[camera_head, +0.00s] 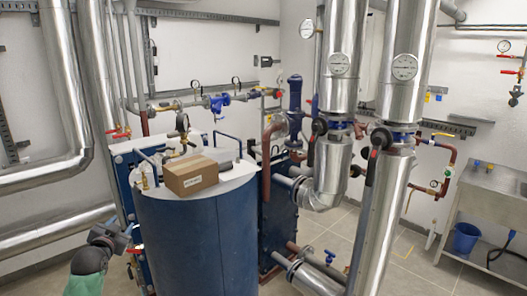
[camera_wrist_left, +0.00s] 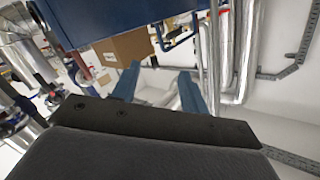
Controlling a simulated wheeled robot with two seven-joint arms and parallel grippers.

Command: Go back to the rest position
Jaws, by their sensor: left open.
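My left gripper (camera_head: 124,238) is low at the left in the head view, beside the left side of the blue tank, and its arm comes in from the bottom left. In the left wrist view its two blue fingers (camera_wrist_left: 160,70) stand apart with nothing between them, so it is open and empty. A brown cardboard box (camera_head: 191,174) with a white label sits on the pale top of the blue tank. A brown box surface also shows in the wrist view (camera_wrist_left: 130,45), beyond the fingers. My right gripper does not show.
The blue tank (camera_head: 205,245) stands close to my left gripper. Large silver pipes (camera_head: 340,60) with gauges run vertically right of centre, and more (camera_head: 65,80) run along the left wall. A steel sink (camera_head: 490,205) and blue bucket (camera_head: 466,238) are at the right. Some floor (camera_head: 420,262) is clear.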

